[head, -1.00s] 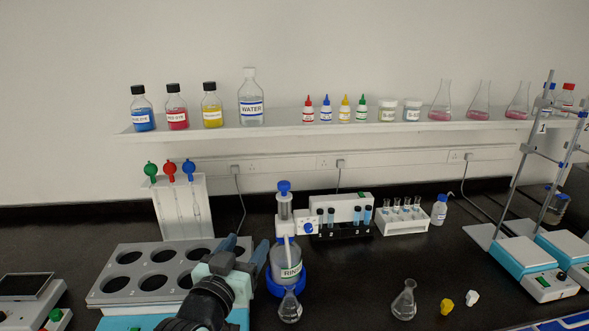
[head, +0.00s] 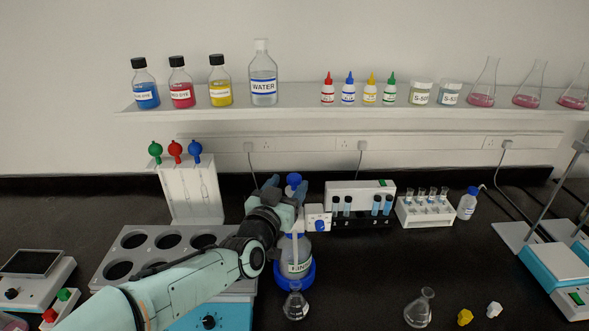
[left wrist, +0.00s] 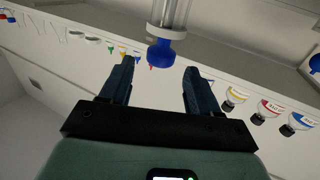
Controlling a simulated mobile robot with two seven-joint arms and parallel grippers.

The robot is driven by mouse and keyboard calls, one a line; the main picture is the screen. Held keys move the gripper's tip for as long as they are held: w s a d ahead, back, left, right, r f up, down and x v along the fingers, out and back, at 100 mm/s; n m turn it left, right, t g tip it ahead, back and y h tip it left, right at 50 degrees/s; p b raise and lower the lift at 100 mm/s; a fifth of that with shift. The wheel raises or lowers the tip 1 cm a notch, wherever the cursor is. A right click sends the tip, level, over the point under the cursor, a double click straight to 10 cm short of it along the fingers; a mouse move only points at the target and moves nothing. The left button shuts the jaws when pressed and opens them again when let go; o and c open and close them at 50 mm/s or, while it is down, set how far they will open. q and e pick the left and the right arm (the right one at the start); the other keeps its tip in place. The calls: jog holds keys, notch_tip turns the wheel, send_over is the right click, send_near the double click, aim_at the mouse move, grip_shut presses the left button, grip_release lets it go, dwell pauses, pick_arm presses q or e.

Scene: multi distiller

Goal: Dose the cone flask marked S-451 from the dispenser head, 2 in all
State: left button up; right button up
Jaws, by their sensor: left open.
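The dispenser bottle (head: 300,268) stands in a blue ring base, its label partly readable as "RIN…". Its head has a blue top knob (head: 294,179), which also shows in the left wrist view (left wrist: 160,53). A clear cone flask (head: 296,304) stands in front of the bottle, below the dispenser head. A second clear cone flask (head: 419,308) stands to the right. I cannot read S-451 on either. My left gripper (head: 286,187) is open at the dispenser's top. In the wrist view its fingers (left wrist: 158,82) stand apart, with the knob just beyond the gap. My right gripper is not in view.
A grey block with round holes (head: 128,254) lies left of the dispenser. A dark vial rack (head: 362,219) and a white tube rack (head: 425,214) stand behind to the right. Yellow (head: 465,317) and white (head: 494,310) small pieces lie front right. Bench between is clear.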

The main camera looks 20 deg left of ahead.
aim_at(292, 180)
pick_arm(q)
jog(key=shift+w+a+p, duration=0.15)
jog(key=shift+w+p, duration=0.7)
jog(key=shift+w, duration=1.5)
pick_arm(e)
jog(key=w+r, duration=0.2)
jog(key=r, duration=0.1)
